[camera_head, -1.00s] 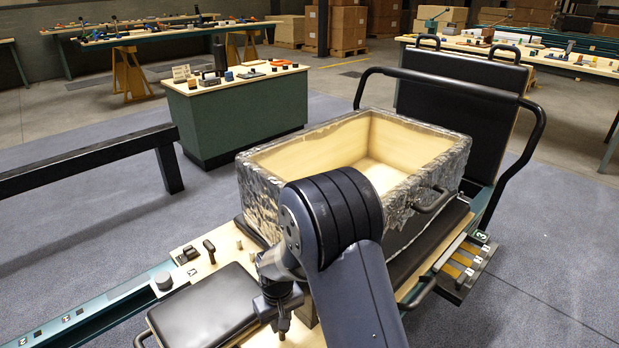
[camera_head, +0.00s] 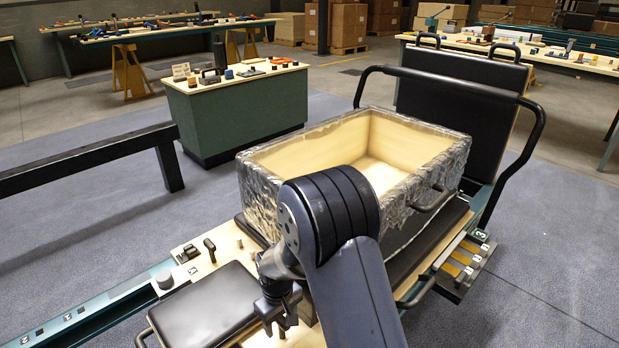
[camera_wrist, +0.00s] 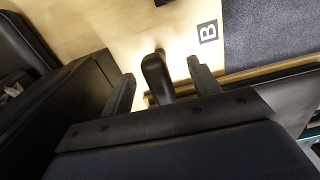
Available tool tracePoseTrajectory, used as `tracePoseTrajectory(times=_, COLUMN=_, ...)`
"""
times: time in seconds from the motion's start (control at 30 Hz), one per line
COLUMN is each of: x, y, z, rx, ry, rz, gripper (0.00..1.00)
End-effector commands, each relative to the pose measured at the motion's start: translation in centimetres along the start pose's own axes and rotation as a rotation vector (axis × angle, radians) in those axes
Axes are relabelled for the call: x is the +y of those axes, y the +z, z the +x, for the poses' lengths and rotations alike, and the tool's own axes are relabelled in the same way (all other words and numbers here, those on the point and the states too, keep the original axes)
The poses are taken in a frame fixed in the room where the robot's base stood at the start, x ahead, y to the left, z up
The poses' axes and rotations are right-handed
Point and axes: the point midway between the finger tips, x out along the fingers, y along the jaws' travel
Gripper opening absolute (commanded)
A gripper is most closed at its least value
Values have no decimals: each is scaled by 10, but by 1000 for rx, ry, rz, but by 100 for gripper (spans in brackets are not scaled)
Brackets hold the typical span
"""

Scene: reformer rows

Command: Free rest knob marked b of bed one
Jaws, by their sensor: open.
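In the wrist view, a dark rounded knob (camera_wrist: 157,76) stands up from the pale wooden board, beside a square label with the letter B (camera_wrist: 208,33). My gripper (camera_wrist: 160,69) is open, with one finger on each side of the knob. A gap shows between each finger and the knob, and I cannot tell whether anything touches. In the head view, my gripper (camera_head: 279,325) points down over the near end of the bed, and the knob between its fingers cannot be made out there.
A foil-wrapped open box (camera_head: 255,185) sits on the bed behind my arm. A black pad (camera_head: 205,308) lies left of my gripper. Other dark knobs and a lever (camera_head: 209,249) stand on the board further left. A black tubular frame (camera_head: 455,85) rises at the back.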

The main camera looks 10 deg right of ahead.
Motion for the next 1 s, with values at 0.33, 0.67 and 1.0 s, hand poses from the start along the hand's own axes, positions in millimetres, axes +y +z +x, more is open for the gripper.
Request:
tracePoseTrajectory(times=0.33, x=0, y=0, z=-6, rx=1, ry=0, rz=1, gripper=58)
tracePoseTrajectory(times=0.67, x=0, y=0, z=-40, rx=1, ry=0, rz=1, gripper=58)
tracePoseTrajectory(times=1.0, x=0, y=0, z=-71, rx=1, ry=0, rz=1, gripper=58)
